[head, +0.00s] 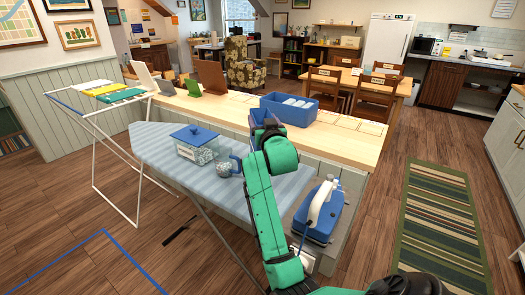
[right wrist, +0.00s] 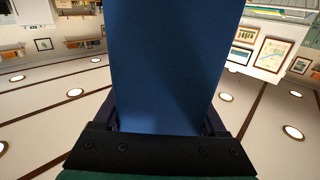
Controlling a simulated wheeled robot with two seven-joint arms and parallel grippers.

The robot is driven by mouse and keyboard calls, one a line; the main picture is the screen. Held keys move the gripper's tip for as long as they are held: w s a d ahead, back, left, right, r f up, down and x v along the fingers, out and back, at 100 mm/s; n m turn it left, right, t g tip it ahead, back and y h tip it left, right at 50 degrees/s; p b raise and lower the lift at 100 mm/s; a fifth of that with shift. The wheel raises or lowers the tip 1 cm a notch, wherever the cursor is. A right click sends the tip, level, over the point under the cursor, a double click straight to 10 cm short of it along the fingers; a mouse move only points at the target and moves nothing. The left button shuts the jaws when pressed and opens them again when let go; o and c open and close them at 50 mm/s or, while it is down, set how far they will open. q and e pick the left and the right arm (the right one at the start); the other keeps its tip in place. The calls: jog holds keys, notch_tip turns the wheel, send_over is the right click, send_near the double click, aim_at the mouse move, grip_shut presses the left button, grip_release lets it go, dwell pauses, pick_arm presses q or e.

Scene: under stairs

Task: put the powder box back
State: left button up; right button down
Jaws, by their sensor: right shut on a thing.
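My right gripper (head: 262,133) is shut on a plain blue box, which I take to be the powder box (head: 262,116). In the right wrist view the box (right wrist: 168,65) fills the space between the fingers and hides much of what lies beyond. In the head view the box is over or at the counter's near edge, just left of a blue crate. The wrist and gripper hide its lower part, so I cannot tell whether it touches the counter. My left gripper is not in view.
The blue crate (head: 290,119) holds pale items on the wooden counter (head: 345,141). A clear blue-lidded container (head: 184,152) and a small round thing (head: 223,169) are on the ironing board (head: 157,150). A blue-and-white iron (head: 316,222) stands right of my arm. Stands occupy the counter's left end.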

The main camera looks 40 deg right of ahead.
notch_tip(320, 180, down, 10)
jog(key=shift+r, duration=0.1)
jog(key=shift+f, duration=0.2)
grip_release()
jog(key=shift+r, duration=0.1)
